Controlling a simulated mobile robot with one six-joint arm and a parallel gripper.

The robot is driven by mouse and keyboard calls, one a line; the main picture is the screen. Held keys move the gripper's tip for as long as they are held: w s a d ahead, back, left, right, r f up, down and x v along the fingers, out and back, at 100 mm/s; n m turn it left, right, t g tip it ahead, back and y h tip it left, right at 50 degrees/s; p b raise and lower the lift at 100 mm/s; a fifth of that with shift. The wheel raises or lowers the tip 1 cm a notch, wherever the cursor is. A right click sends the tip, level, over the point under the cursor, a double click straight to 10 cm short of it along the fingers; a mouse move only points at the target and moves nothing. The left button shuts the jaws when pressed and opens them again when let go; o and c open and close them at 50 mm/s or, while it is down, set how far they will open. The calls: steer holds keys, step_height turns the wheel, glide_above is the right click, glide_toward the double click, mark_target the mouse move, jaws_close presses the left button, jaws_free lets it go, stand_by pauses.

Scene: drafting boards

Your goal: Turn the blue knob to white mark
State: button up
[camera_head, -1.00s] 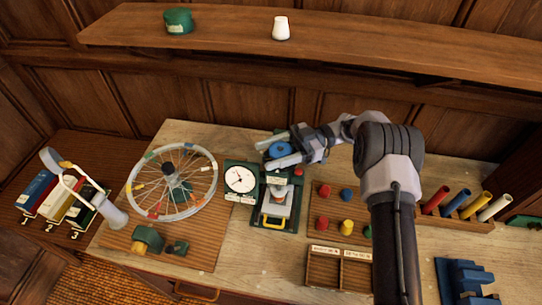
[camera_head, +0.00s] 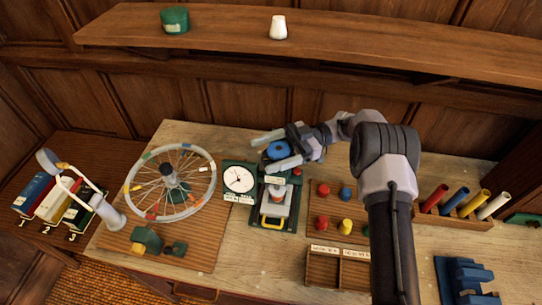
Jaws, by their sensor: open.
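The blue knob (camera_head: 277,150) is a round blue disc with a dark centre, at the back of a dark green device (camera_head: 268,222) in the middle of the bench. My gripper (camera_head: 274,150) is open, with one grey finger on the far side of the knob and one on the near side. I cannot tell whether the fingers touch it. A white dial (camera_head: 239,179) with a dark pointer stands left of the device. The white mark by the knob cannot be made out; the gripper covers part of that area.
A spoked wheel (camera_head: 205,165) stands on the left. Coloured pegs, including a yellow one (camera_head: 345,226), stand right of the device. A wooden two-part tray (camera_head: 337,270) is in front. A shelf (camera_head: 360,37) runs above the back.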

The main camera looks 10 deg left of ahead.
mark_target(270, 147)
steer(key=r, duration=0.2)
steer(key=s+r+p, duration=0.1)
steer(key=shift+d+r, duration=0.3)
steer(key=shift+r, duration=0.1)
steer(key=s+d+r+p, duration=0.1)
steer(key=s+d, duration=0.6)
steer(key=s, duration=0.6)
